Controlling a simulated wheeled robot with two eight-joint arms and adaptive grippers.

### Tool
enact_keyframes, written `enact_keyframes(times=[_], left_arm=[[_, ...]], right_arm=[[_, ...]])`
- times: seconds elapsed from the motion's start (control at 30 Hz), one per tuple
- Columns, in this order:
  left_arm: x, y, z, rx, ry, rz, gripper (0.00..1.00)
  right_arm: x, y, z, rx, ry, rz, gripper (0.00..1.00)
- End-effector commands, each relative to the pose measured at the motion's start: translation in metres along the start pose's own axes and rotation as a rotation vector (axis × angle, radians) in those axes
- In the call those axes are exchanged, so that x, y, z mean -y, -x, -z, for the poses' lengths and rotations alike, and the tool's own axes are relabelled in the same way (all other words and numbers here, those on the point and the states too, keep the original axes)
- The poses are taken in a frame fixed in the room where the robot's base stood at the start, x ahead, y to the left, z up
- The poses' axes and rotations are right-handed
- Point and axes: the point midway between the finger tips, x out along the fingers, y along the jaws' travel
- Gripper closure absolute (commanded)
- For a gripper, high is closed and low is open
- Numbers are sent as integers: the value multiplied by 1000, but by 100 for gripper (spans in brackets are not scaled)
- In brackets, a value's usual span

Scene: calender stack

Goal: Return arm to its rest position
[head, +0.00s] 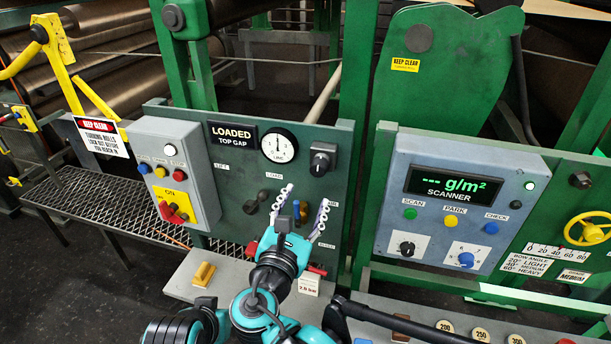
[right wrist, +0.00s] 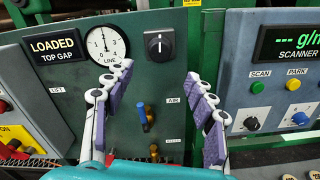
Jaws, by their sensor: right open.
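My right gripper (head: 306,195) is open, with its pale linked fingers and purple pads spread in front of the green valve panel (head: 235,185). It also shows in the right wrist view (right wrist: 160,72). A small valve with a blue lever (right wrist: 145,110) lies between the fingers in that view, below the black knob (right wrist: 159,44). I see nothing held between the fingers. I cannot tell how far the fingertips are from the panel. My teal and black right arm hides part of the panel's lower edge. My left gripper is not in view.
A grey scanner box (head: 461,205) stands right of the gripper, with a yellow handwheel (head: 589,230) beyond. A grey button box (head: 176,172) is at left. A ledge below holds a yellow-handled item (head: 204,274) and a white "2.0 bar" tag (head: 309,283). Dark floor is clear at lower left.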

Motion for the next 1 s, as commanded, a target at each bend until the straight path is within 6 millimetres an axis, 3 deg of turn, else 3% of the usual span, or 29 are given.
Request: enact_keyframes(times=[0.13,0.23,0.37,0.4,0.5,0.6,0.7,0.8,1.0], left_arm=[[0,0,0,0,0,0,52],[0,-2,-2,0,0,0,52],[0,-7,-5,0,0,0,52],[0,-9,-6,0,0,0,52],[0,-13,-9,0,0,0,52],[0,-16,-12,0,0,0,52],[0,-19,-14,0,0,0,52],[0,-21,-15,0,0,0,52],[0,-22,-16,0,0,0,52]], right_arm=[[8,-3,2,-15,-27,17,44],[40,-12,12,-74,-144,86,44],[123,-19,43,-205,-503,296,44],[154,-16,56,-243,-660,387,44],[215,4,88,-296,-1084,626,44],[254,31,116,-290,-1508,856,44],[271,55,136,-245,-1884,1050,44],[276,71,146,-189,-2169,1187,44],[274,82,152,-131,-2419,1305,44]])
